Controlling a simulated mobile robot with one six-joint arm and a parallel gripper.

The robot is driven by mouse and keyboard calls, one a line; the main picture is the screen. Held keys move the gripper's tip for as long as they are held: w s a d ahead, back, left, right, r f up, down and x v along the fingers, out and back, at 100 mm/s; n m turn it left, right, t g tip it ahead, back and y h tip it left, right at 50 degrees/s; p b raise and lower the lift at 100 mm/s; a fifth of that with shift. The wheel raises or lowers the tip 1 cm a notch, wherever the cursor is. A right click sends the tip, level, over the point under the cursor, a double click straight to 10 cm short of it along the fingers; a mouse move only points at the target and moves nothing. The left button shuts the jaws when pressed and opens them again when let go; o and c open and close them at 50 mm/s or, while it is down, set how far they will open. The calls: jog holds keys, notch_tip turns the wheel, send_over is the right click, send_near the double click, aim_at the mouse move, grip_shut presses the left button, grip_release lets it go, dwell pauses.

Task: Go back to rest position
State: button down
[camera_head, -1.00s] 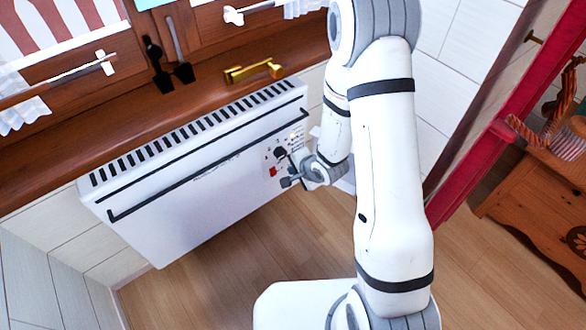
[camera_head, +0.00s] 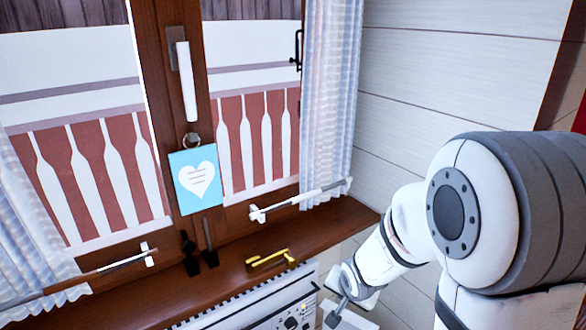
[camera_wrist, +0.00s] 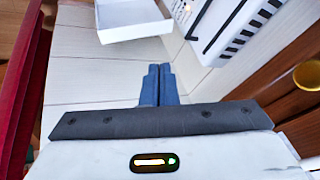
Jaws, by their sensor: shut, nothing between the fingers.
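My gripper shows in the wrist view (camera_wrist: 158,82), its two blue-grey fingers closed together with nothing between them. Pale wall panels lie behind the fingertips. In the head view my arm comes in from the right, and the gripper (camera_head: 336,312) is small near the bottom edge. It appears beside the right end of the white heater (camera_head: 270,306), with a gap to the heater in the wrist view. Most of the heater is below the head view's edge.
A wooden sill (camera_head: 225,283) with a gold handle-like object (camera_head: 268,259) and dark tools (camera_head: 208,257) runs above the heater. A blue heart tag (camera_head: 196,182) hangs on the window. An open white box (camera_wrist: 133,22) is ahead in the wrist view; a red frame (camera_wrist: 28,95) is left.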

jog(key=s+r+n+g+p, duration=0.1)
jog(key=s+r+p, duration=0.3)
jog(key=r, duration=0.5)
jog(key=s+d+r+n+g+p, duration=0.1)
jog(key=s+r+n+p, duration=0.2)
jog(key=r, duration=0.7)
jog(key=s+d+r+n+g+p, duration=0.1)
jog(key=s+r+n+p, duration=0.1)
jog(key=s+r+p, duration=0.4)
jog(key=s+r, duration=0.4)
jog(key=shift+s+d, duration=0.25)
jog(key=shift+s, duration=0.1)
